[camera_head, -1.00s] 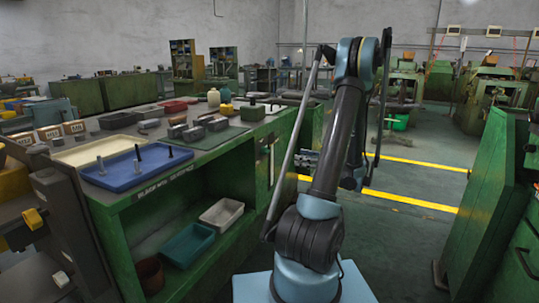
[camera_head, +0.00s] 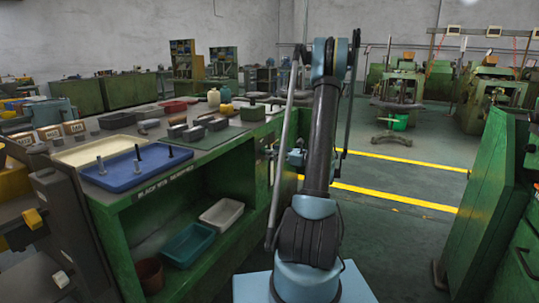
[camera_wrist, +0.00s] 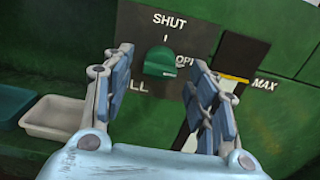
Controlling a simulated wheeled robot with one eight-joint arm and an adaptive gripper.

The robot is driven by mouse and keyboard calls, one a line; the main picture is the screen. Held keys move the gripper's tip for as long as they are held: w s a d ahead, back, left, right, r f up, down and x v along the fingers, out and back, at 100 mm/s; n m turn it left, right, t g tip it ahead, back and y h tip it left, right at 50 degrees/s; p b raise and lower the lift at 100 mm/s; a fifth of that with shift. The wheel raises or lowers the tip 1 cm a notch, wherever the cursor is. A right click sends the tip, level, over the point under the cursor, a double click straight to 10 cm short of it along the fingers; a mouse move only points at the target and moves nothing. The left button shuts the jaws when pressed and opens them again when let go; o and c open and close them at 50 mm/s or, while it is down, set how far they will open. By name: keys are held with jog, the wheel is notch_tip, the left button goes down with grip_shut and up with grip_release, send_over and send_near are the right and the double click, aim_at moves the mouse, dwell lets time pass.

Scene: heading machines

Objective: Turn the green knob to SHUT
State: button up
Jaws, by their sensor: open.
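The green knob (camera_wrist: 160,62) sits on a dark plate on a green panel in the wrist view. SHUT is printed above it with a small mark between them. A word partly hidden by my right finger, seemingly OPEN, is at its right, and a partly hidden word ending in LL is at its lower left. The knob's bar looks roughly sideways, towards the right-hand word. My gripper (camera_wrist: 160,68) is open, its fingers appearing on either side of the knob. Contact with the knob cannot be told. In the head view my arm largely hides the gripper.
A white gauge strip marked MAX (camera_wrist: 233,78) is right of the knob, partly behind my right finger. A white tray (camera_wrist: 55,117) lies at the left. In the head view, the green bench (camera_head: 120,215) carries a blue tray (camera_head: 125,178); open floor lies to its right.

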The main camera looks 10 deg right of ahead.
jog(key=shift+x, duration=1.4)
jog(key=c, duration=1.1)
jog(key=shift+o, duration=0.2)
jog(key=shift+d, duration=0.1)
